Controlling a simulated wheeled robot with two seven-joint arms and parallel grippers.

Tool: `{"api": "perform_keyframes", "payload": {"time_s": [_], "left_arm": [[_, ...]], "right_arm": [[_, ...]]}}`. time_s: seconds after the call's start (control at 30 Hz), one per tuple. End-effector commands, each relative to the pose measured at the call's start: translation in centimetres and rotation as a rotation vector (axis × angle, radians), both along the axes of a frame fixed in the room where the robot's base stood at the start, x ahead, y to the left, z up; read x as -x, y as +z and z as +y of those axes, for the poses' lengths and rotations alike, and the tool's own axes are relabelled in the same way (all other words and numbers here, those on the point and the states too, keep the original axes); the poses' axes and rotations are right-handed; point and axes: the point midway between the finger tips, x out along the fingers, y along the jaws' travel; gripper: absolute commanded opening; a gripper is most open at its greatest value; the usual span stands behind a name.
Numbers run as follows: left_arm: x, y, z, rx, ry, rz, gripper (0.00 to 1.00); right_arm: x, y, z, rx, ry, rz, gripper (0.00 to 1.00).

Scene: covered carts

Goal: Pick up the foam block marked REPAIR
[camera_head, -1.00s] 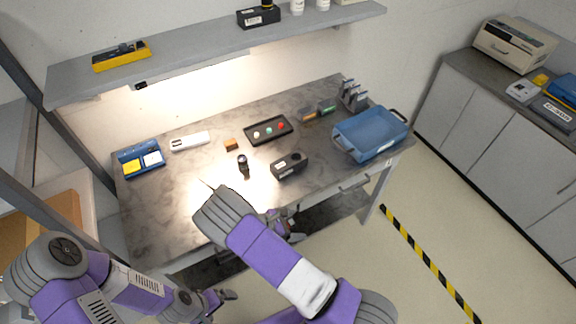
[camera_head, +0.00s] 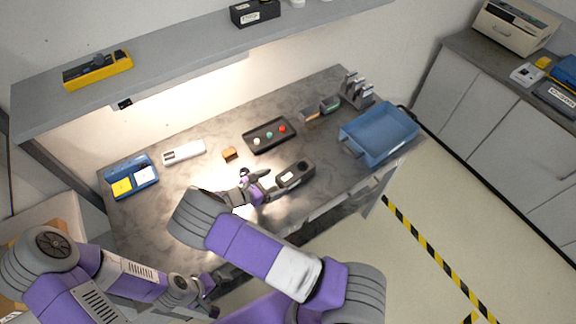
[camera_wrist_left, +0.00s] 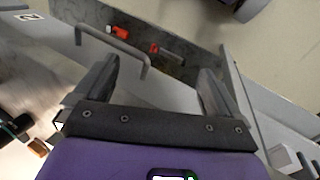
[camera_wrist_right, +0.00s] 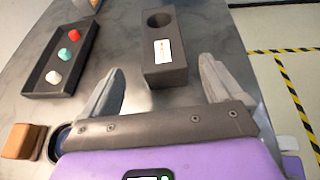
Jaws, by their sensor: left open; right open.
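A dark block (camera_head: 296,172) with a round hole and a white label lies on the bench. It also shows in the right wrist view (camera_wrist_right: 165,72), where the label's text is too small to read. My right gripper (camera_head: 265,184) is open and empty, low over the bench at the block's near end. In the right wrist view the block's near end lies between the fingertips' lines, with space on both sides. A similar dark block (camera_head: 254,12) with a label sits on the upper shelf. My left gripper (camera_wrist_left: 158,66) is open and empty, near the bench's front.
A black tray (camera_head: 270,136) with coloured knobs, an orange-brown block (camera_head: 230,154) and a dark round object (camera_wrist_right: 58,142) are close to my right gripper. A blue bin (camera_head: 378,134) stands at the bench's right end. A drawer handle (camera_wrist_left: 118,47) is before my left gripper.

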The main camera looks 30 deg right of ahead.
Motion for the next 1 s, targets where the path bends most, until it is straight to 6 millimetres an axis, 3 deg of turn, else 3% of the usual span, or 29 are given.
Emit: {"api": "perform_keyframes", "payload": {"time_s": [0.5,0.83,1.0], "left_arm": [[0.1,-2.0,0.0,0.0,0.0,0.001,0.98],[0.1,-2.0,0.0,0.0,0.0,0.001,0.98],[0.1,-2.0,0.0,0.0,0.0,0.001,0.98]], "right_arm": [[-1.3,-2.9,-5.9,0.001,-0.002,0.002,0.94],[-1.5,-3.0,-6.5,0.0,-0.001,0.001,0.94],[-1.5,-2.9,-6.5,0.0,-0.001,0.001,0.68]]}}
